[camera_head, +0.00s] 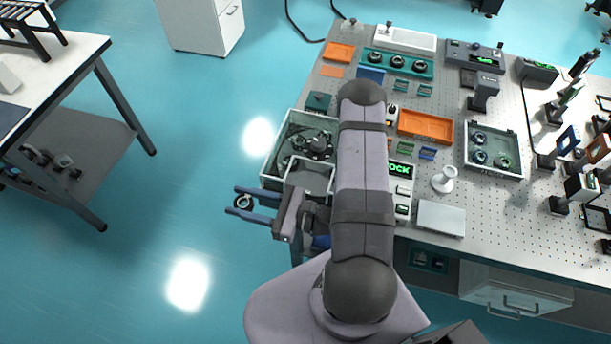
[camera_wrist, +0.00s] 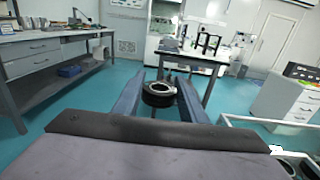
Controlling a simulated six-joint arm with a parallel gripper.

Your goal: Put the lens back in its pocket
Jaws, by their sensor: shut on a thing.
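The lens (camera_head: 243,202), a dark round ring with a bright centre, is between the two blue fingers of my gripper (camera_head: 234,200). My gripper is shut on it and holds it out over the floor, left of the optical table. In the wrist view the lens (camera_wrist: 159,93) sits upright-axis between the fingers near their tips. A teal holder (camera_head: 373,70) with several dark round lenses in a row stands at the back of the table. A grey tray (camera_head: 519,135) at the right also holds round lenses. I cannot tell which pocket is the lens's own.
A pale-walled open box (camera_head: 276,151) is near the gripper. My arm hides part of the table. Floor below the lens is clear.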

